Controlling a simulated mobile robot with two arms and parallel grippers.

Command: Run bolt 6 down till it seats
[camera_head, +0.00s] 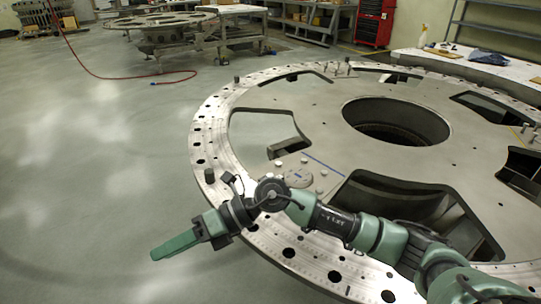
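The large round turret plate (295,95) fills the right half, with an outer ring of holes. A dark bolt (209,175) stands upright on the left rim, and another (236,79) stands farther back. No number is readable, so I cannot tell which is bolt 6. My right gripper (174,245) hangs past the plate's near left edge, with the floor behind it. Its green fingers show as one wedge, so their gap is hidden. It touches no bolt, and nothing shows in it. My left gripper is not in view.
My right arm crosses the near part of the plate and hides some of the rim. The plate has a round central opening (395,122) and large cutouts. A red tool cabinet (375,22) stands behind. A red hose (110,76) lies on the open floor at left.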

